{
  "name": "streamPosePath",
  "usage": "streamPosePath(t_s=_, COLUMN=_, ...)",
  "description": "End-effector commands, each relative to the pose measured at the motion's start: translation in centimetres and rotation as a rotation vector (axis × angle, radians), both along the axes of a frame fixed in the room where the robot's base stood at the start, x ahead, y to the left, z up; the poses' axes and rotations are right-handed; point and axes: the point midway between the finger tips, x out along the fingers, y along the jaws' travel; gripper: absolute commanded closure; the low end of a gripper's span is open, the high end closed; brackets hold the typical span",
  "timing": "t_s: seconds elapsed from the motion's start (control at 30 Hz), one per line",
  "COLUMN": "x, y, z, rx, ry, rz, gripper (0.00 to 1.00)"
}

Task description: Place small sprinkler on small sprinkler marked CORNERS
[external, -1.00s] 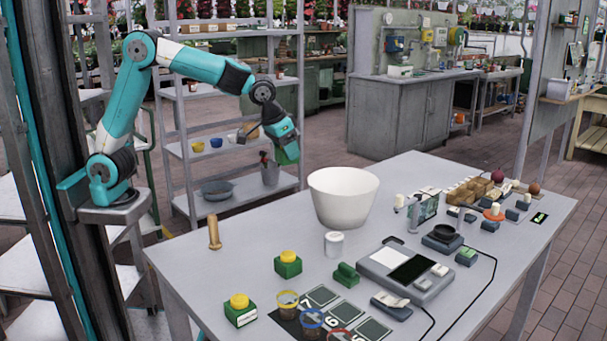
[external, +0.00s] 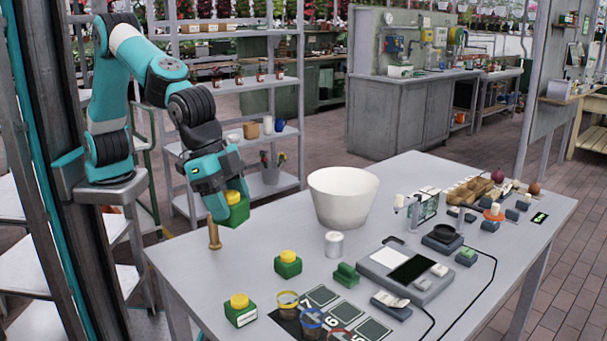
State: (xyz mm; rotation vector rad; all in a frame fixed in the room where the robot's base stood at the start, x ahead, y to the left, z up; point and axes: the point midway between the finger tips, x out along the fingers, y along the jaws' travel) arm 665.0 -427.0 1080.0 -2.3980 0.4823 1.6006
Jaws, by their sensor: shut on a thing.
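My gripper (external: 225,205) is shut on a small green sprinkler (external: 237,212) with a yellow top. It holds it above the table's left back part, close to the brass post. Two similar green blocks with yellow tops stand on the table. One small sprinkler (external: 288,266) is near the middle left. The other small sprinkler (external: 241,313) is at the front left and has a white label on its front. The lettering is too small to read, so I cannot tell which is marked CORNERS. The fingers hide part of the held sprinkler.
A brass post (external: 214,234) stands upright just below my gripper. A large white bowl (external: 343,196), a silvery can (external: 334,244), a low green block (external: 345,275) and a grey console (external: 407,272) are to the right. Several ringed cups (external: 311,321) stand at the front.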

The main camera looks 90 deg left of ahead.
Motion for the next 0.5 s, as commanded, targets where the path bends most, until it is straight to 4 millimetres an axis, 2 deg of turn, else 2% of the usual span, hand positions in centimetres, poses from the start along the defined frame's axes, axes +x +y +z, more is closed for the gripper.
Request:
streamPosePath(t_s=0.1, x=-0.1, y=0.1, z=-3.4, rx=0.005, ry=0.007, rz=0.001, gripper=0.72)
streamPosePath(t_s=0.3, x=0.0, y=0.2, z=-9.0, rx=0.004, ry=0.005, rz=0.003, gripper=0.72)
streamPosePath(t_s=0.5, x=0.0, y=0.2, z=-12.9, rx=0.003, ry=0.003, rz=0.003, gripper=0.72)
